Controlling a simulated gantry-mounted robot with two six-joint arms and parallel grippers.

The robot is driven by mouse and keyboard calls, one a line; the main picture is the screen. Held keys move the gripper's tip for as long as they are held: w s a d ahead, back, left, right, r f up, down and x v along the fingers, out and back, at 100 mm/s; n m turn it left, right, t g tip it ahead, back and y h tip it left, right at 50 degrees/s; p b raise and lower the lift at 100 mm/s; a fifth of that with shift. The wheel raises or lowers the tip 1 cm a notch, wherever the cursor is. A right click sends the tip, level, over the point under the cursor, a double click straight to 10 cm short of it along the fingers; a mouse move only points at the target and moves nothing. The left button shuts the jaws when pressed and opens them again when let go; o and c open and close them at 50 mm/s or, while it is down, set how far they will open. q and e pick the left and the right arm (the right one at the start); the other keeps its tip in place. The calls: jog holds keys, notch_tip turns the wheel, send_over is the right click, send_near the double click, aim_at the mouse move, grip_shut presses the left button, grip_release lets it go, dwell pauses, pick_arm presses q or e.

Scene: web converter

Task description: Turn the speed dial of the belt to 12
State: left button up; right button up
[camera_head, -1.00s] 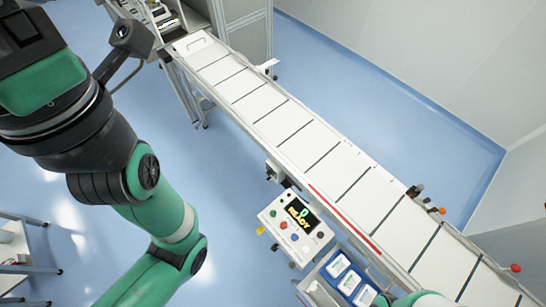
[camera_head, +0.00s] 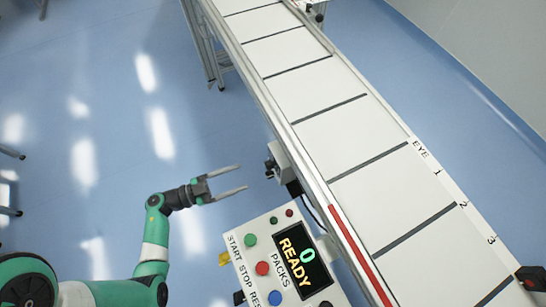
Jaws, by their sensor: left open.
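The control panel (camera_head: 236,260) stands at the bottom centre beside the belt. Its black screen (camera_head: 300,262) reads a green 0 and yellow READY, with PACKS printed beside it. A dark round knob (camera_head: 325,304) is cut off by the bottom edge; it may be the speed dial, and its pointer and scale cannot be read. My left gripper (camera_head: 243,177) is open and empty, up and left of the panel, fingers pointing right towards the belt frame and touching nothing. My right gripper is not in view.
The panel carries a green start button (camera_head: 250,239), a red stop button (camera_head: 262,268) and a blue reset button (camera_head: 275,297). The white slatted belt (camera_head: 345,130) runs diagonally behind it. A grey box (camera_head: 290,165) hangs on the belt frame. Open blue floor lies left.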

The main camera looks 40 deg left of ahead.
aim_at(266, 166)
pick_arm(q)
jog(key=shift+n+y, duration=0.5)
jog(key=shift+y, duration=0.1)
jog(key=w+f+b, duration=0.1)
jog(key=w, duration=0.2)
jog(key=w+d+f+b, duration=0.1)
jog(key=w+b, duration=0.1)
jog(key=w, duration=0.1)
jog(key=w+d+f+b, duration=0.1)
jog(key=w, duration=0.2)
jog(key=shift+w+d, duration=0.15)
jog(key=shift+w, duration=0.1)
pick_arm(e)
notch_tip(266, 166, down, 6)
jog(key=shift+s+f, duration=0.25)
pick_arm(q)
grip_shut()
